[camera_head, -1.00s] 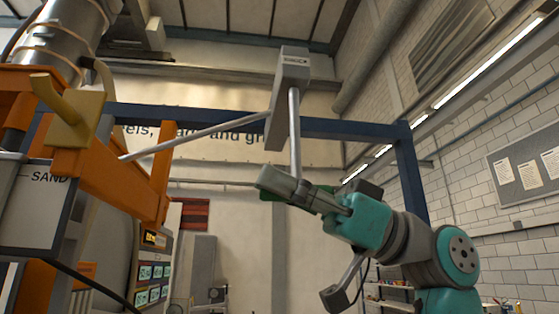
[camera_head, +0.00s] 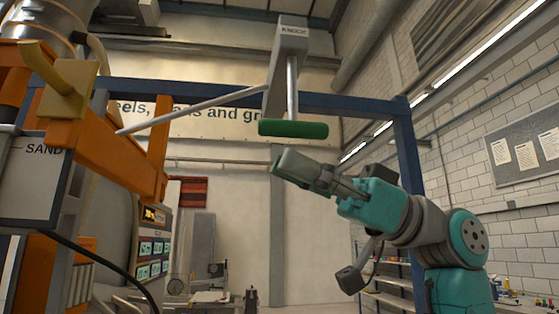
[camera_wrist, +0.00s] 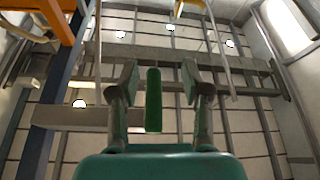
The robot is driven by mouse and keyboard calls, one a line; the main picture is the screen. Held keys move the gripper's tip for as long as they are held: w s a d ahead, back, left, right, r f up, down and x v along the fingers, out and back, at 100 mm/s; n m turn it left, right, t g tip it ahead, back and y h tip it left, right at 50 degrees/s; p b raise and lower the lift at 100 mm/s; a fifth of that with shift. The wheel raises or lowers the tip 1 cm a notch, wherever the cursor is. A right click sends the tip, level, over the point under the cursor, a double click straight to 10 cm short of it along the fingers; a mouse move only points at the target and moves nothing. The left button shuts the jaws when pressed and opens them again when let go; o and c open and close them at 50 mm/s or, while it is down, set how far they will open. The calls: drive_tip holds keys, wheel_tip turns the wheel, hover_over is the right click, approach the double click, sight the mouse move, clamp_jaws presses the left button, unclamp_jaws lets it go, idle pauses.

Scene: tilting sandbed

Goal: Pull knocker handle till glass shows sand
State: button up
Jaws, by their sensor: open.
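The green knocker handle (camera_head: 293,129) hangs level from a thin metal rod under the grey knocker block (camera_head: 288,45). My gripper (camera_head: 280,162) is just below the handle in the head view, with a gap between them. In the wrist view, the green handle (camera_wrist: 153,100) appears between the two spread fingers of my gripper (camera_wrist: 159,78), which holds nothing. A long rod (camera_head: 190,108) runs from the knocker block to the orange frame at left. A white box labelled SAND (camera_head: 35,180) is at the left edge. I cannot make out a sand level in any glass.
An orange frame (camera_head: 110,155) with a yellow bracket (camera_head: 65,90) stands at left. A blue beam (camera_head: 350,104) and post (camera_head: 408,150) run behind and right of my arm. A screen panel (camera_head: 153,245) is lower left. The space around the handle looks clear.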

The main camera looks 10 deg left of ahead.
drive_tip(key=v, duration=0.9)
drive_tip(key=shift+d, duration=0.25)
drive_tip(key=shift+w+f, duration=0.1)
